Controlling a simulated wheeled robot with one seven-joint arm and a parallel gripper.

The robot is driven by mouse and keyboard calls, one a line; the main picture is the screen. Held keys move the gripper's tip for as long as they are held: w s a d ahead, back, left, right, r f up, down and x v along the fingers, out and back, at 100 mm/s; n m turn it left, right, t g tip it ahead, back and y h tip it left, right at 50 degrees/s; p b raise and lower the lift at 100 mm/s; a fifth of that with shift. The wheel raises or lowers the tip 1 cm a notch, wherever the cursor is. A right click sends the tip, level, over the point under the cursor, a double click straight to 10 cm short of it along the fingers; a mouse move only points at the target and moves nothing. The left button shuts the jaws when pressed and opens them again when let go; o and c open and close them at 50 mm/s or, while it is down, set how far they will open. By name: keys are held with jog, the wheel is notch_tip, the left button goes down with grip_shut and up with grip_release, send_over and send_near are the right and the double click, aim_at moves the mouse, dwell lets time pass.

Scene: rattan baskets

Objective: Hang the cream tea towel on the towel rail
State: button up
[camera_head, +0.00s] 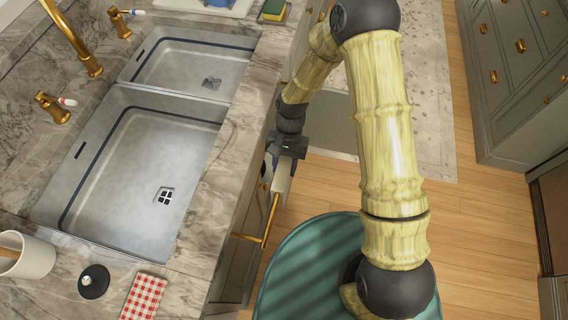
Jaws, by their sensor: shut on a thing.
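My gripper (283,172) points down in front of the sink cabinet, just beyond the counter edge. It is shut on the cream tea towel (282,185), of which a small pale piece shows below the jaws. The brass towel rail (271,219) sticks out from the cabinet front below the counter. The towel is at the far end of the rail in the picture. I cannot tell whether the towel is over the rail or only beside it. Most of the towel is hidden by my gripper and the counter edge.
A marble counter (228,165) with a double steel sink (140,165) and brass taps lies to the left. Wooden floor (455,215) is free to the right.

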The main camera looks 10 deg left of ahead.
jog(key=o, duration=1.3)
jog(key=shift+r, duration=0.15)
jog(key=b+v, duration=0.1)
jog(key=v, duration=1.6)
jog(key=shift+r, duration=0.1)
